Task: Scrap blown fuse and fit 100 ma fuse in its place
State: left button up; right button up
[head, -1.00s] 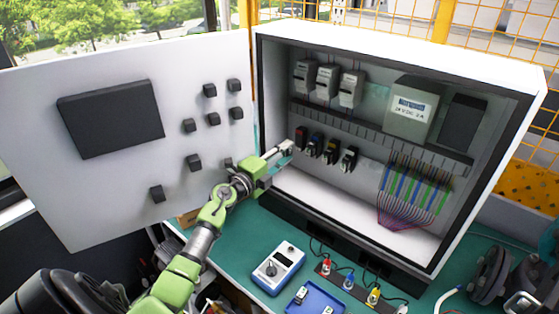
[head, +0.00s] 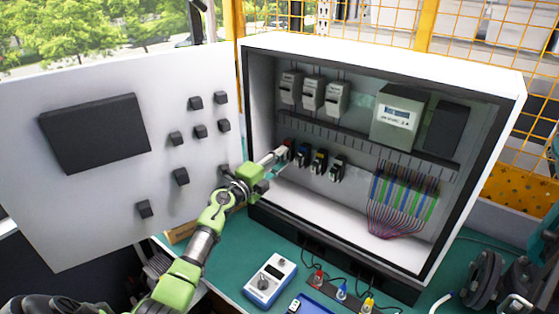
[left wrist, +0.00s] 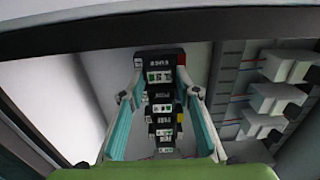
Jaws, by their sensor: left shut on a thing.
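In the cabinet (head: 340,205) a lower row holds several black fuse holders. The leftmost, the red-marked fuse holder (head: 288,147), is at my left gripper (head: 281,154). The blue (head: 301,154), yellow (head: 319,161) and white-marked (head: 337,168) holders stand to its right. In the left wrist view the left gripper's (left wrist: 160,80) fingers lie either side of the red-marked holder (left wrist: 160,60), shut on it. The other holders line up below it there. Which fuse is blown cannot be told. A blue tray (head: 322,298) is cut off at the bottom edge; its contents are mostly hidden.
The open cabinet door (head: 100,190) stands left of my arm. A blue-and-white meter (head: 270,278) lies on the green bench (head: 222,268). Red (head: 318,278), blue (head: 341,291) and yellow (head: 367,304) plugs stand beside it. Coloured wires (head: 402,205) hang at the cabinet's right.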

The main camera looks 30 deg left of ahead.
pick_arm(q)
jog(key=shift+w+p, duration=0.1)
jog(key=shift+p, duration=0.45)
dwell(0.9)
jog(key=shift+w, duration=0.35)
dwell(0.5)
dwell(0.7)
jog(key=o, duration=1.2)
